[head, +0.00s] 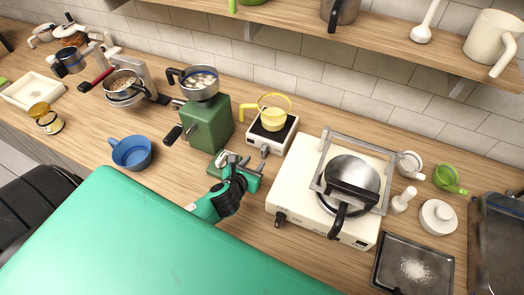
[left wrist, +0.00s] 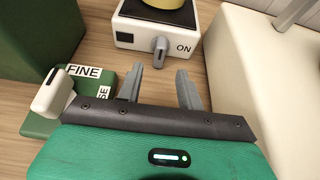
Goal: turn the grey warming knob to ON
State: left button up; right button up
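The grey warming knob (left wrist: 159,47) is on the front of a small white warmer (head: 281,137), which carries a yellow pot (head: 273,115). In the left wrist view its long axis stands roughly upright, with the ON label (left wrist: 183,48) to its right. The knob also shows small in the head view (head: 264,151). My left gripper (left wrist: 160,84) is open, its two grey fingers apart with nothing between them. It is short of the knob, with bare wood between. In the head view the left gripper (head: 234,160) is in front of the warmer. My right gripper is not in view.
A green block with a FINE label (left wrist: 82,71) and a white lever (left wrist: 54,92) sits close left of the gripper. A cream stove (head: 287,197) with a pan (head: 352,175) stands to the right. A blue cup (head: 131,153) and green grinder (head: 207,123) are left.

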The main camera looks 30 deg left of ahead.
aim_at(262, 153)
pick_arm(q)
jog(key=p+x, duration=0.1)
jog(key=x, duration=0.6)
jog(key=shift+w, duration=0.2)
jog(key=shift+f, duration=0.1)
jog(key=shift+c, duration=0.5)
grip_shut()
